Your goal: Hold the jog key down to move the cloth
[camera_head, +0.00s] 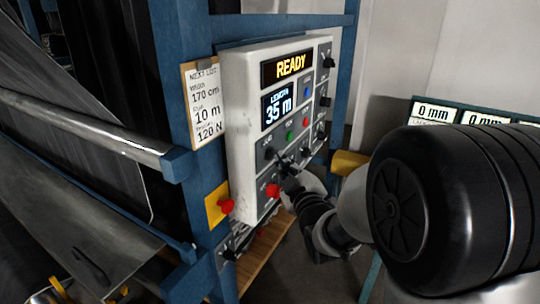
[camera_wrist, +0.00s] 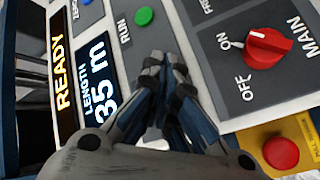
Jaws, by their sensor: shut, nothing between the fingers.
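The control panel (camera_head: 239,130) is a pale box with a lit READY display (camera_head: 290,67) and a length display (camera_head: 279,103) reading 35 m. A small dark control (camera_head: 269,152), under a blurred label that may read JOG, is on the panel's lower left. My gripper (camera_head: 284,166) is shut and empty at the panel's lower part, close beside that control. In the wrist view my closed fingertips (camera_wrist: 160,62) are near the green RUN button (camera_wrist: 144,16) and hide part of the panel; contact cannot be told. The dark grey cloth (camera_head: 100,80) hangs at left.
The red MAIN switch (camera_wrist: 265,46) is right of my fingers in the wrist view. A red button (camera_head: 226,206) on a yellow plate is on the blue post (camera_head: 189,125). A note (camera_head: 204,103) hangs beside the panel. Gauges reading 0 mm (camera_head: 433,111) stand at right.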

